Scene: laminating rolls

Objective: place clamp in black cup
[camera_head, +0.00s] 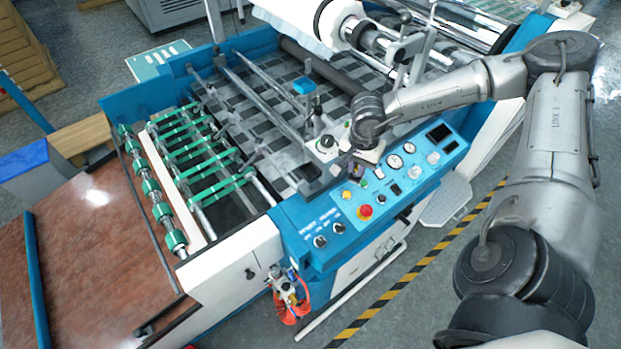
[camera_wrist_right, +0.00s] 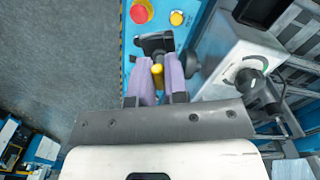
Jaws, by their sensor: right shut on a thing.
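In the right wrist view, my right gripper (camera_wrist_right: 160,82) has two pale purple fingers closed around a small black and yellow clamp (camera_wrist_right: 155,43). The clamp's black head sticks out beyond the fingertips, and its yellow part shows between them. In the head view, my right gripper (camera_head: 352,158) is over the blue machine near the control panel's upper left edge. Its fingertips and the clamp are too small and covered to make out there. I cannot pick out a black cup for certain in either view. My left gripper is not in view.
The blue control panel (camera_head: 395,178) has gauges, knobs and a red button (camera_head: 365,211). Metal rods and brackets cross the machine bed beside the gripper. A grey box with a knob (camera_wrist_right: 248,75) stands close right of the fingers in the wrist view.

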